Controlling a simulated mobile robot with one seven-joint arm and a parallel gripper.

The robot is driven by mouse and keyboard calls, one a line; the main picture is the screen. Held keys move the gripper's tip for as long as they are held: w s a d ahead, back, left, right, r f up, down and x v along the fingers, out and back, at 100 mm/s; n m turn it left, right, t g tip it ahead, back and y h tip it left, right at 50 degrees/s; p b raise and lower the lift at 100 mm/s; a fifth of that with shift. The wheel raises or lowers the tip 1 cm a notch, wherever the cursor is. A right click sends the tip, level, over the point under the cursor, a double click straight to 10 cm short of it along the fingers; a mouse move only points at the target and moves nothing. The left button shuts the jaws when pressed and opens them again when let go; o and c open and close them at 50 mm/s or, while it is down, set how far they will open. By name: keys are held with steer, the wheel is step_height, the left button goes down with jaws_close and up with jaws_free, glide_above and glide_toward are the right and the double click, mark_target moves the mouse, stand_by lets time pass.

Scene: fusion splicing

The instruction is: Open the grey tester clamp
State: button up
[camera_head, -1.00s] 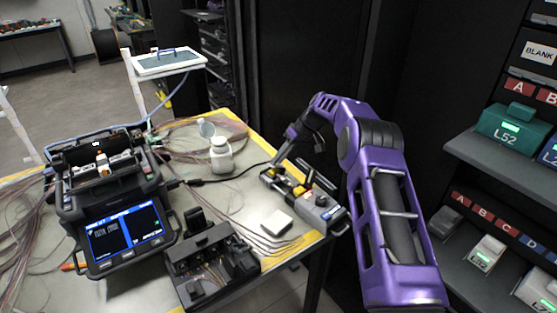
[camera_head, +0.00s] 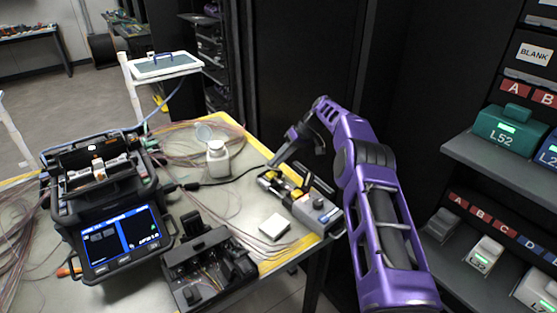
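The grey tester (camera_head: 312,208) sits at the right edge of the table, with yellow and black parts at its far left end, where a clamp seems to be. My gripper (camera_head: 276,162) is at the end of my purple arm, reaching down just above that far end of the tester. The fingertips are small and dark here. I cannot tell whether they touch the clamp or whether they are open or shut. The clamp's own state is too small to make out.
A black splicer with a lit screen (camera_head: 121,237) stands at left. A black open device (camera_head: 207,270) and a white square block (camera_head: 274,227) lie nearer the tester. A white bottle (camera_head: 217,160) and loose fibres lie behind. A shelf (camera_head: 470,150) stands at right.

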steer(key=shift+o, duration=1.4)
